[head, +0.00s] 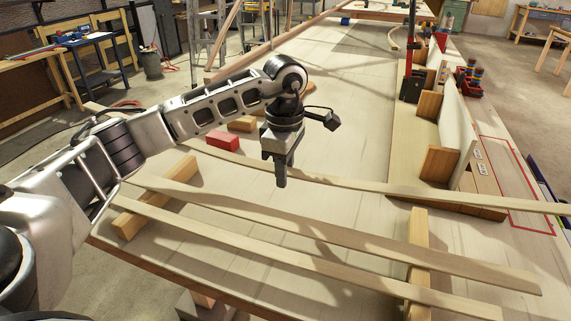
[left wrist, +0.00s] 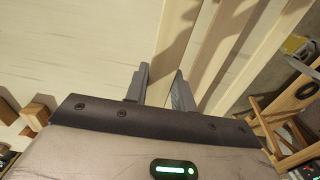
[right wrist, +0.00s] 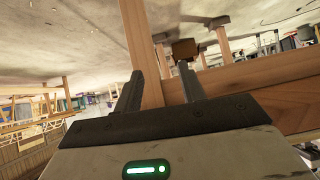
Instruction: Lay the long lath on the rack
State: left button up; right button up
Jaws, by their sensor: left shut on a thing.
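The long lath (head: 375,186) is a pale, slightly bent strip crossing the head view, its right end reaching the frame edge. My left gripper (head: 281,178) points down and is shut on it near its middle. In the left wrist view the lath (left wrist: 175,45) runs between the fingers (left wrist: 161,85). The rack is two wooden bars, a left one (head: 128,222) and a right one (head: 419,228), with two laths (head: 330,243) lying across them. The held lath is beyond these two; its exact height is unclear. My right gripper (right wrist: 160,75) is open in its wrist view, outside the head view.
A red block (head: 222,141) and a tan block (head: 242,124) lie behind the held lath. Wooden blocks (head: 440,164) and a pale upright board (head: 457,125) stand at right, near the lath. Wooden beams (right wrist: 142,40) are close to my right gripper.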

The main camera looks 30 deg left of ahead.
pick_arm(q)
jog(key=b, duration=0.3)
send_over(285, 209)
notch_tip(285, 209, down, 5)
jog(key=shift+f, duration=0.2)
jog(key=shift+f+b, duration=0.75)
jog(key=shift+f, duration=0.1)
pick_arm(e)
jog(key=shift+w+a+f+t, duration=0.2)
jog(key=shift+w+f, duration=0.1)
jog(key=shift+f, duration=0.1)
jog(key=shift+w+a+f+t, duration=0.1)
jog(key=shift+w+f+t, duration=0.15)
jog(key=shift+f, duration=0.1)
jog(key=shift+s+a, duration=0.1)
jog(key=shift+s, duration=0.05)
pick_arm(q)
jog(key=shift+f+b, duration=0.4)
jog(key=shift+f, duration=0.1)
pick_arm(e)
jog(key=shift+f, duration=0.45)
pick_arm(q)
jog(key=o, duration=1.2)
jog(key=shift+r, duration=0.15)
pick_arm(e)
jog(key=shift+r, duration=0.15)
